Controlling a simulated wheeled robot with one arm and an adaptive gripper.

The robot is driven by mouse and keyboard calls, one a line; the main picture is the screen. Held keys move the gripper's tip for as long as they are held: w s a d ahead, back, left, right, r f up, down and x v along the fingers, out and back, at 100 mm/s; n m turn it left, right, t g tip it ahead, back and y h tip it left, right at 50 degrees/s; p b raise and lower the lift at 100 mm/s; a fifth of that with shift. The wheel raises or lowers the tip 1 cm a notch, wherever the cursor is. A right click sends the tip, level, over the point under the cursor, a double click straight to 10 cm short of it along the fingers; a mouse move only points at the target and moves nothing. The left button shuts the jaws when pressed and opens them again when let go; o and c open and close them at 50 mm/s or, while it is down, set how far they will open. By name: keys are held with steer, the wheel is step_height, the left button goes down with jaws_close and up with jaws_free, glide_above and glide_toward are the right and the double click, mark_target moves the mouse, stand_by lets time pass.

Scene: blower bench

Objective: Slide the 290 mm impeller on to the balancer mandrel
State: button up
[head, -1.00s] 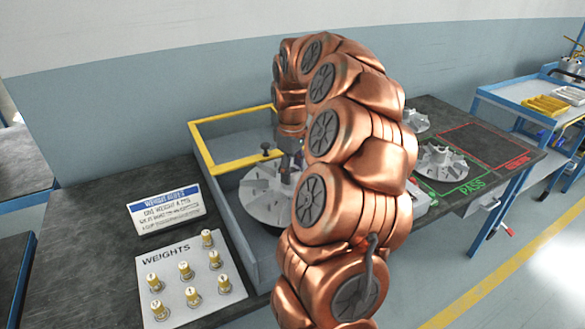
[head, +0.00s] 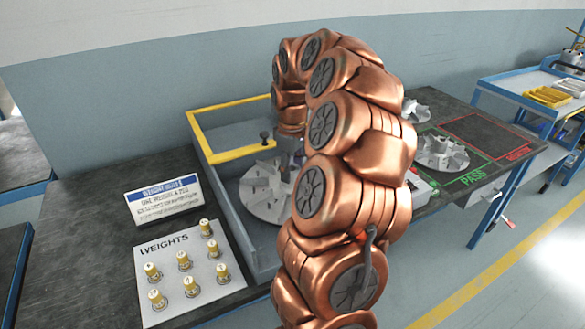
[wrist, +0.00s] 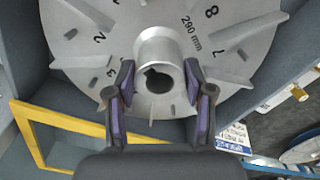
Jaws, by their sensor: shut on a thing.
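The 290 mm impeller (wrist: 228,45) is a grey bladed disc with numbers on its face, inside the guarded bay in the head view (head: 258,192). My gripper (wrist: 160,78) has one finger on each side of its raised hub (wrist: 160,48) and is shut on it. The hub's bore, with a keyway notch, looks dark and empty from this side. In the head view my arm covers the impeller's right part and most of the gripper. I cannot make out the mandrel, nor tell whether the impeller is on it.
A yellow-edged guard frame (head: 240,155) borders the bay, with a black knob (head: 264,137) near it. A weights board (head: 205,279) with several brass weights and a sign (head: 163,202) stand left.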

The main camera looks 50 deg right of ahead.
mark_target(292, 183)
steer(key=shift+f+b, duration=1.45)
steer(key=shift+f, duration=1)
stand_by(1.4)
steer(key=o, duration=1.3)
step_height(292, 183, up, 12)
stand_by(0.5)
